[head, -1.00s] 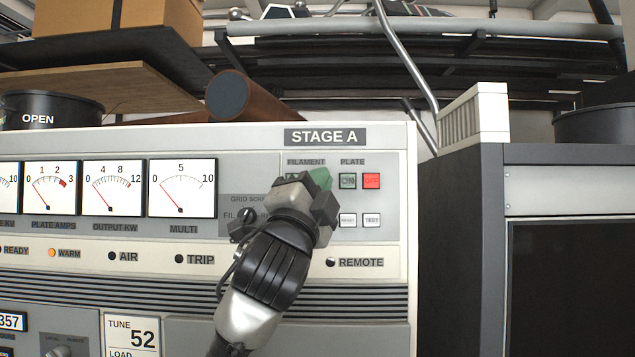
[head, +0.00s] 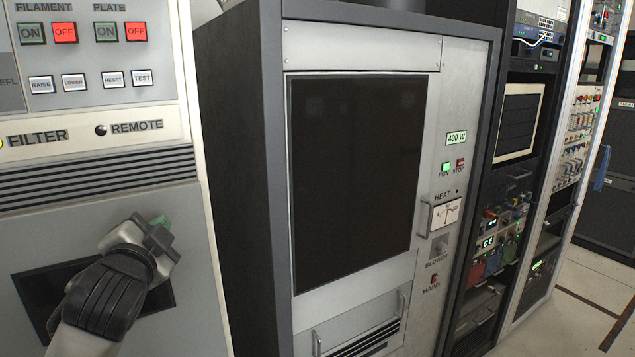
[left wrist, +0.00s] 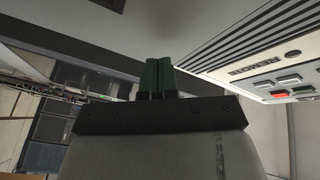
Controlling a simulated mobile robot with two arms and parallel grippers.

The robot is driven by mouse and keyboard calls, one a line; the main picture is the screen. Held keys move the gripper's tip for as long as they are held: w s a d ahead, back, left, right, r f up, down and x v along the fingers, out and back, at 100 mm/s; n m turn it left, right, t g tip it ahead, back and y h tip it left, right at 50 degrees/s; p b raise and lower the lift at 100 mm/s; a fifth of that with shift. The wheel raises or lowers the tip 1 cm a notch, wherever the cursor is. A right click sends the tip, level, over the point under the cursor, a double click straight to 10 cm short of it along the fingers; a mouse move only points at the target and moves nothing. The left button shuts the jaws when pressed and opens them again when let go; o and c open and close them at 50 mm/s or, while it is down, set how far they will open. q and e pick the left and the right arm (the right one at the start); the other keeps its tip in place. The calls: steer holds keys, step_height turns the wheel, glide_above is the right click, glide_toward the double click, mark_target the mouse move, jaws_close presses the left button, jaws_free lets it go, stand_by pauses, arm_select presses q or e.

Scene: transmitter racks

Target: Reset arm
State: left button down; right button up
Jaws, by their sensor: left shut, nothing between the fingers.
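My left gripper (head: 160,222) is in front of the lower part of the grey transmitter cabinet (head: 190,290), below its vent slots. Its green-tipped fingers are together and hold nothing. In the left wrist view the two dark green fingers (left wrist: 157,78) lie side by side, with the cabinet's button panel (left wrist: 290,88) to the right. The gripper is apart from the ON and OFF buttons (head: 64,32), which sit higher on the panel. My right gripper is not in view.
A dark rack with a black panel (head: 358,170) stands right of the transmitter, with RUN and STOP buttons (head: 452,168) and a small meter (head: 445,213). More equipment racks (head: 495,235) stand farther right. Open pale floor (head: 580,300) shows at the lower right.

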arm_select(q)
steer(key=s+d+f+n+g, duration=0.1)
steer(key=s+f+g, duration=0.25)
steer(key=f, duration=0.45)
steer(key=s+d+f+n+g+h, duration=0.15)
steer(key=s+f, duration=0.25)
steer(key=f, duration=0.4)
steer(key=s+d+f+n+g+y, duration=0.1)
steer(key=s+f+n+g, duration=0.2)
steer(key=f, duration=0.6)
steer(key=s+d+f+n+g, duration=0.1)
steer(key=s+f+g, duration=0.1)
steer(key=s+f, duration=0.35)
steer(key=s+f+n+g+h, duration=0.1)
steer(key=s+f+g, duration=0.2)
steer(key=s, duration=0.6)
steer(key=s+d+f+n+g, duration=0.1)
steer(key=s+f+g, duration=0.1)
steer(key=s+f, duration=0.35)
steer(key=s+f+g+b, duration=0.1)
steer(key=s+f+b, duration=0.2)
steer(key=f, duration=2.6)
steer(key=s+a+f+g+b, duration=0.1)
steer(key=s+a+f+b, duration=0.1)
steer(key=s+f, duration=1.3)
step_height(320, 180, down, 2)
steer(key=shift+s+a+f+g+b, duration=0.1)
steer(key=shift+s+a+g+b, duration=0.25)
steer(key=shift+a, duration=0.1)
